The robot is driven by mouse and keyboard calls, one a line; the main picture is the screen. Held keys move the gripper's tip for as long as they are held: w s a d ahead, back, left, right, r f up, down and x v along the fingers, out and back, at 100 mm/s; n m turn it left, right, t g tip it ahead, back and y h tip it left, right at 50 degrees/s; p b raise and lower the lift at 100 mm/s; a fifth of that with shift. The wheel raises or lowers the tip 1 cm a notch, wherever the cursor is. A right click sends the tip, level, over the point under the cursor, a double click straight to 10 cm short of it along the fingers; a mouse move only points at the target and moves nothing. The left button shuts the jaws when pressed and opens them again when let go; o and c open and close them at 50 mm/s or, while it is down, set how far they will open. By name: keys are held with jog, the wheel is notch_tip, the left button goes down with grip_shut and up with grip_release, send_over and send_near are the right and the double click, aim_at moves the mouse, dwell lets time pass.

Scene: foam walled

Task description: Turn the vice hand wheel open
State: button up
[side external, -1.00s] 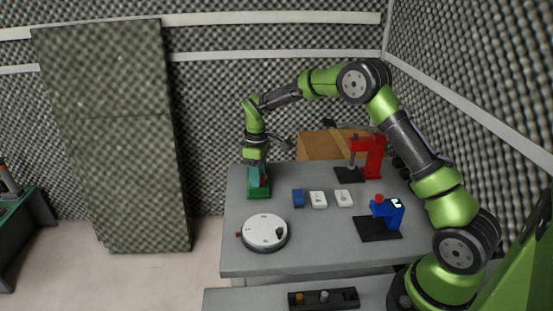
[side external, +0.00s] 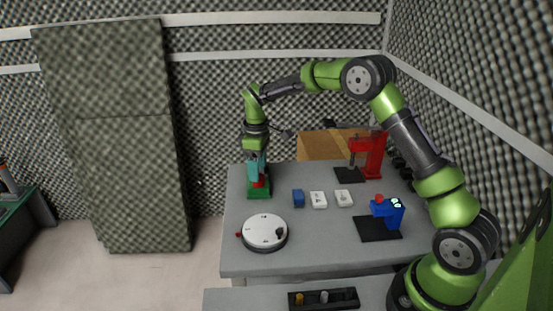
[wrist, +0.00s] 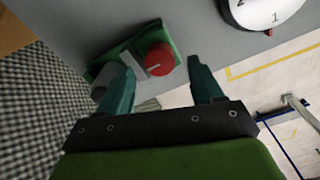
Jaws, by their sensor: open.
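The vice has a green base (side external: 259,193) at the far left of the table and a red hand wheel (side external: 259,182) on it. In the wrist view the red hand wheel (wrist: 159,60) shows a pale line on its face, with a grey block and green body (wrist: 168,35) around it. My gripper (side external: 256,176) points down over the vice, close to the wheel. In the wrist view its two teal fingers (wrist: 160,68) are spread apart, and the wheel shows between their tips. Nothing is held. Whether a finger touches the wheel is unclear.
A white numbered dial (side external: 264,230) sits in front of the vice. A red press (side external: 371,157) and a blue device (side external: 388,212) stand farther right. The table's left edge is close to the vice.

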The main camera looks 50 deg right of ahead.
notch_tip(320, 180, up, 14)
jog(key=shift+r, duration=0.15)
dwell(0.4)
jog(key=s+a+r+m+t+y, duration=0.1)
jog(key=s+a+m+t, duration=0.2)
jog(key=s, duration=1.1)
jog(key=s+a+r+m+t+y, duration=0.1)
jog(key=s+a+m+t, duration=0.3)
jog(key=s, duration=1)
jog(key=shift+s+a+r+m, duration=0.25)
jog(key=shift+a+m, duration=0.6)
jog(key=shift+m, duration=0.35)
